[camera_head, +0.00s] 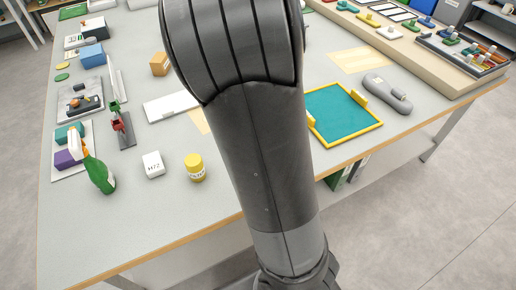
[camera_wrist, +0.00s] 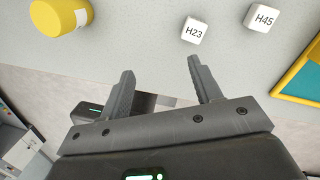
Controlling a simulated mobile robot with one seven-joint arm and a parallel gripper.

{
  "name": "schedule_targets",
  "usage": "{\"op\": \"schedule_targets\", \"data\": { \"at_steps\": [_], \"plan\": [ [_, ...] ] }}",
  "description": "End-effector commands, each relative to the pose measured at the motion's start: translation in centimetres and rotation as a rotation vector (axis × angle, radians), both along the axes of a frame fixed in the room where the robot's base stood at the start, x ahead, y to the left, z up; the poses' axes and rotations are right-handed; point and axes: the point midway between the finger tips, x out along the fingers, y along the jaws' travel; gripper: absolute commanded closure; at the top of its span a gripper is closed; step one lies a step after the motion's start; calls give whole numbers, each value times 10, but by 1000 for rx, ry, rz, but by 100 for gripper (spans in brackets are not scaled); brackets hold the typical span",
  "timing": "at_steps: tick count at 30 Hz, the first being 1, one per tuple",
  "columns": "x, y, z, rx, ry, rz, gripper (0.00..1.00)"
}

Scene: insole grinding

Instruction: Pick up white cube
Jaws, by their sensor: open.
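A white cube (camera_head: 154,165) with a dark printed label stands near the table's front edge in the head view, left of a yellow cylinder (camera_head: 195,168).
The grey table (camera_head: 110,235) has free room at its front left. A green bottle (camera_head: 98,172) stands left of the labelled cube. A teal board with a yellow frame (camera_head: 342,112) lies right of my arm. A grey handheld device (camera_head: 388,93) lies beyond it.

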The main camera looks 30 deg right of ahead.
Motion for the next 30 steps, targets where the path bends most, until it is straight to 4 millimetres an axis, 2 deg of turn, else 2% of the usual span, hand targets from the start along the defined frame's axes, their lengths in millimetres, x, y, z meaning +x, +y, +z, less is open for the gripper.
{"op": "schedule_targets", "data": {
  "at_steps": [3, 9, 14, 21, 26, 30],
  "plan": [
    [11, -16, -11, -60, 45, -239, 42],
    [22, -32, -14, -125, 61, -491, 42],
    [24, -35, -23, -138, 63, -547, 42],
    [23, -36, -60, -137, 64, -548, 42],
    [24, -36, -72, -136, 62, -546, 42],
    [23, -37, -89, -138, 64, -547, 42]
  ]
}}
